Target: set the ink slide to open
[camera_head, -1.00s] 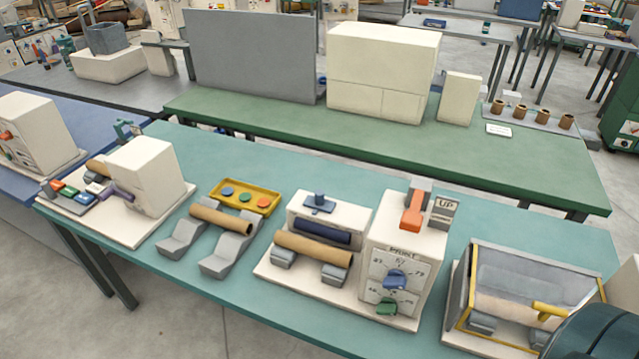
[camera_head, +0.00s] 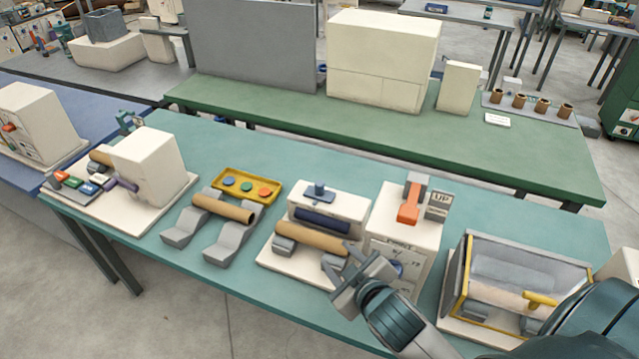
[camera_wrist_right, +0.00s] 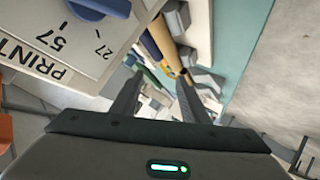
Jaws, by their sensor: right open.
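A blue slider with an upright knob (camera_head: 319,190), which looks like the ink slide, sits on top of the white ink box of the printing station. The dark blue roller (camera_head: 322,220) lies below it, and a brown tube (camera_head: 305,237) rests in front on grey supports. Whether the slider stands open or closed cannot be told. My right gripper (camera_head: 347,270) is open and empty in front of the station, right of the tube and below the slider. Its two fingers (camera_wrist_right: 158,98) show apart in the wrist view. My left gripper is out of view.
The white PRINT box (camera_head: 405,228), with an orange lever (camera_head: 409,206) and UP sign, stands right of the slider. Its blue dial (camera_wrist_right: 100,6) is close in the wrist view. A yellow-framed guarded tray (camera_head: 500,262) is farther right. Grey cradles (camera_head: 228,240) stand left.

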